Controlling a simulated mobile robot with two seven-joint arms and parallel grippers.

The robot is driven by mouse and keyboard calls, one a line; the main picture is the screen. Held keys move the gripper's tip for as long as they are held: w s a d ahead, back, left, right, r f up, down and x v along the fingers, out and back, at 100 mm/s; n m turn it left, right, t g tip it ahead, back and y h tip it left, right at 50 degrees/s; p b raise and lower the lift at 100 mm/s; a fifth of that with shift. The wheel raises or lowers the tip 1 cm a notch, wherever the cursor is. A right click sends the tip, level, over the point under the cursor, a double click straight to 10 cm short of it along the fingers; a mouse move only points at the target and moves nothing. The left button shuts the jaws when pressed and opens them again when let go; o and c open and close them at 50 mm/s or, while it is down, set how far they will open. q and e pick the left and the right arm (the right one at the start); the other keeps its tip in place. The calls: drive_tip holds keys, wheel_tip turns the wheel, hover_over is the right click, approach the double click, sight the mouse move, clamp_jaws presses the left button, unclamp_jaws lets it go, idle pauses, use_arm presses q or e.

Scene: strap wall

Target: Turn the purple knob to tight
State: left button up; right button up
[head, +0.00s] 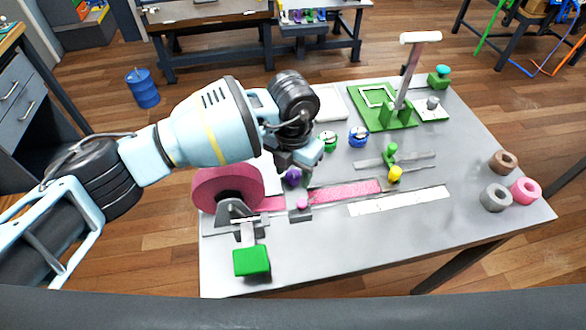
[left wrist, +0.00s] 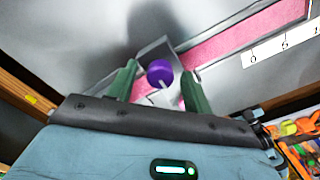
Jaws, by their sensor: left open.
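The purple knob (head: 292,177) sits on the strap track at the near left of the table, partly hidden by my left gripper in the head view. In the left wrist view the purple knob (left wrist: 160,72) has a round top, with a pale pointer-like piece beside it. My left gripper (head: 300,175) is over the knob, pointing down. In the left wrist view its two green fingers are open, one on each side of the knob, with a gap to each. Any scale or marking around the knob cannot be read. My right gripper is not in view.
A pink strap (head: 345,191) runs right from a large pink roll (head: 228,187). A pink knob (head: 302,203), a yellow knob (head: 395,173), green (head: 327,141) and blue (head: 358,136) round pieces stand nearby. A white ruler (head: 400,201) lies in front.

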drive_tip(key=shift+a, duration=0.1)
use_arm(q)
drive_tip(key=c, duration=1)
drive_tip(key=shift+o, duration=0.2)
